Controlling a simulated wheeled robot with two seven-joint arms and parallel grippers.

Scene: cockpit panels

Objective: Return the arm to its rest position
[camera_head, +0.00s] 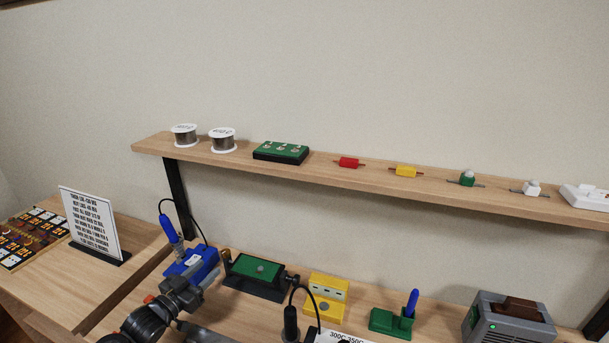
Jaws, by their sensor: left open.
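My left arm (147,322) comes in at the lower left, dark grey and black. Its gripper (188,285) is open, just in front of a blue box-shaped device (193,263) on the workbench, and overlaps its lower part in the picture. I cannot tell whether they touch. A blue-handled tool (168,229) with a black cable stands upright at this device. I see nothing held between the fingers, though the tips are small and partly lost against the dark parts. My right arm and gripper are not in view.
Near the gripper on the bench (224,320) are a green board in a black holder (257,270), a yellow block (326,297), a green stand (391,322) and a grey machine (508,318). A wall shelf (330,170) with small parts runs above. A sign (91,224) stands left.

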